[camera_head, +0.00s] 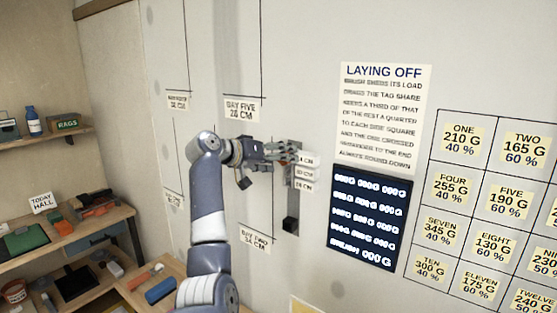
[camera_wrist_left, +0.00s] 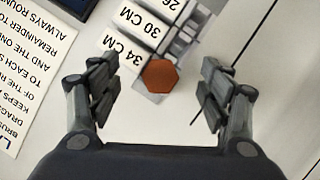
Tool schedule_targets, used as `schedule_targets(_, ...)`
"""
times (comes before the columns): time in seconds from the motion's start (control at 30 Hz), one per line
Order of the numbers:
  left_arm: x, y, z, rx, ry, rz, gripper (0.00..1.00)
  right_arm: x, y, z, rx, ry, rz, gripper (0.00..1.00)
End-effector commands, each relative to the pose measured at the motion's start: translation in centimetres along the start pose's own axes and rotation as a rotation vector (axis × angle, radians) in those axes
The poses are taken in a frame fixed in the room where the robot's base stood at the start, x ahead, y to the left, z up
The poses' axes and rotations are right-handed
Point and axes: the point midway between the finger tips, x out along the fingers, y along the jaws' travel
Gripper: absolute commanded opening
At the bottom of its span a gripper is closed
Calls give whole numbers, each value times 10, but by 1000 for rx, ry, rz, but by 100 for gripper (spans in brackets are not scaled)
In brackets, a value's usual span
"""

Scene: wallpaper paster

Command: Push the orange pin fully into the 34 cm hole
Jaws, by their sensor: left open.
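The orange pin shows in the left wrist view as a hexagonal orange-brown head (camera_wrist_left: 160,76), beside the 34 CM label (camera_wrist_left: 122,54) on a pale gauge strip. Its shank and the hole are hidden behind the head, so I cannot tell how deep it sits. My left gripper (camera_wrist_left: 158,92) is open, with one finger on each side of the pin head and apart from it. In the head view my left gripper (camera_head: 288,154) is at the top of the wall-mounted strip (camera_head: 293,205) and hides the pin. My right gripper is not in view.
The 30 CM label (camera_head: 304,173) and 26 CM label (camera_head: 303,185) sit below the 34 CM label. A LAYING OFF notice (camera_head: 385,115) and dark board (camera_head: 369,222) are to the right. A cluttered bench (camera_head: 60,240) stands at the left.

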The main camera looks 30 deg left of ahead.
Motion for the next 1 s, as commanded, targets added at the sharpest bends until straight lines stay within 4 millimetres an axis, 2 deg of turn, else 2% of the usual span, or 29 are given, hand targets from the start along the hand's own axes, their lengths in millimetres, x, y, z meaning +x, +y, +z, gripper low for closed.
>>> schedule_targets(0.33, -2, -1, 1, 0, 0, 0, 73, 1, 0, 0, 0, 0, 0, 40)
schedule_targets(1.0, -39, -1, 17, 0, 0, 0, 73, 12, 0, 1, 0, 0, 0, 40)
